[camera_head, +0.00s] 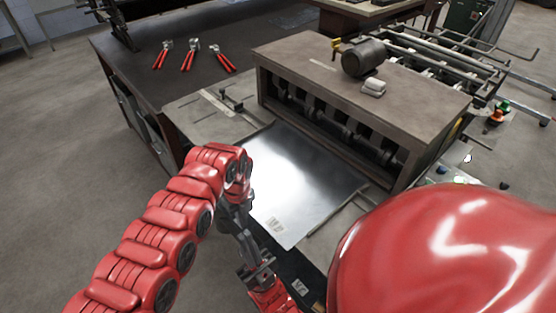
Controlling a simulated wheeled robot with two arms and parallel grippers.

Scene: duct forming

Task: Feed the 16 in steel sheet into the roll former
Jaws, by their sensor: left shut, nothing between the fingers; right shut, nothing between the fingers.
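The steel sheet (300,180) is a shiny flat panel with a small label near its front corner. It lies on the feed side of the roll former (365,75), with its far edge at the dark roller opening; whether it is between the rollers cannot be told. My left gripper (245,238) points down beside the sheet's near left edge, shut and empty. My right gripper (256,268) appears just below it, shut and empty, close to the left one. Most of my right arm is hidden behind its large red link. Neither gripper visibly holds the sheet.
A dark workbench (140,60) at the back left bears several red-handled tools (190,57). A motor (363,57) sits on the roll former's top. A run-out rack (440,60) extends behind it. Open floor lies on the left.

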